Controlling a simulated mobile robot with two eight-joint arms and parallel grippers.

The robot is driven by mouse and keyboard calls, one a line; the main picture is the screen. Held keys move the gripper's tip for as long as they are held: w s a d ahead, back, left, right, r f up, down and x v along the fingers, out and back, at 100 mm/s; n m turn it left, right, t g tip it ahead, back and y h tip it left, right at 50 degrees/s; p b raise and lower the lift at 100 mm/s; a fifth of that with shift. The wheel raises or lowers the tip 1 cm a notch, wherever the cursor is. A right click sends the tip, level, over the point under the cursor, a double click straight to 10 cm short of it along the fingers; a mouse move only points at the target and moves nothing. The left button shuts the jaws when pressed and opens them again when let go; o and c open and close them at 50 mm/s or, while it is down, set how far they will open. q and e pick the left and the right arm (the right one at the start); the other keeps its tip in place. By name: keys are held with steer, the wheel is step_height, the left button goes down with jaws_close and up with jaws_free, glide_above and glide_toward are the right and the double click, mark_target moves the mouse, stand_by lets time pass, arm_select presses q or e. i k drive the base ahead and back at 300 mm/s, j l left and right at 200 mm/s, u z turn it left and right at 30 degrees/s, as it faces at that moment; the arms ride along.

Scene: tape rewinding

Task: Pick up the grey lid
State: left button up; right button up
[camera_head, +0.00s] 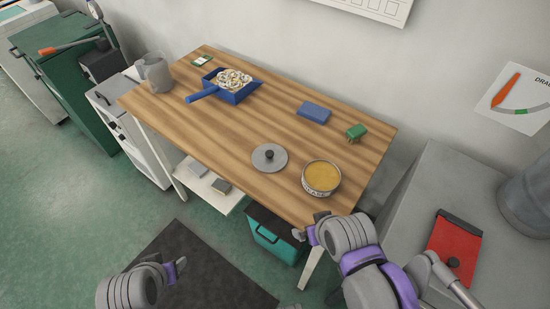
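The grey lid (268,160) is a round flat disc with a dark knob on top. It lies flat on the wooden table (225,145), left of an open round tin (321,178) with yellow contents. My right gripper (306,234) is at the table's front right corner, just in front of the tin and apart from the lid; its fingers are small and partly hidden by the wrist.
A blue dustpan (240,95) holding pale rings, a grey jug (155,73), a blue block (313,112) and a green block (356,132) stand on the table. A teal bin (270,235) is below. A grey surface with a red clipboard-like object (454,247) is at right.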

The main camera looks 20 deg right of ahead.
mark_target(268, 158)
steer(key=i+j+z, duration=0.15)
steer(key=j+z, duration=0.15)
steer(key=i+j+z, duration=0.15)
steer(key=j+z, duration=0.45)
steer(key=i+j+z, duration=0.1)
steer(key=j+z, duration=0.2)
steer(key=j, duration=0.2)
